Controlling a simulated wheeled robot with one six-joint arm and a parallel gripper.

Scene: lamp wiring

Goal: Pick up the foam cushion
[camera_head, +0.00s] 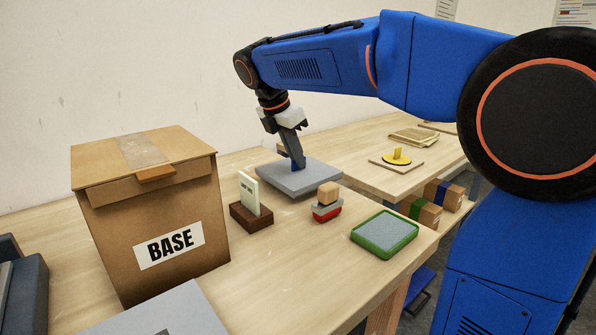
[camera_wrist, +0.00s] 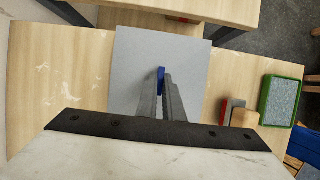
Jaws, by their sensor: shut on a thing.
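The foam cushion appears to be the flat grey square slab (camera_head: 312,180) with a blue upright tab (camera_head: 298,163) on top. It lies level at the back of the near table, and I cannot tell whether it touches the tabletop. My gripper (camera_head: 296,160) points down over it, shut on the blue tab. In the wrist view the slab (camera_wrist: 132,55) sits below my gripper (camera_wrist: 161,88), with the blue tab (camera_wrist: 161,74) between the fingertips. The fingers hide part of the tab.
A cardboard box marked BASE (camera_head: 198,263) stands left. A brown holder with a card (camera_head: 251,215), a red-and-grey block with a wooden top (camera_head: 327,203) and a green-framed pad (camera_head: 385,234) stand in front. A second table bears a yellow disc on a board (camera_head: 397,156).

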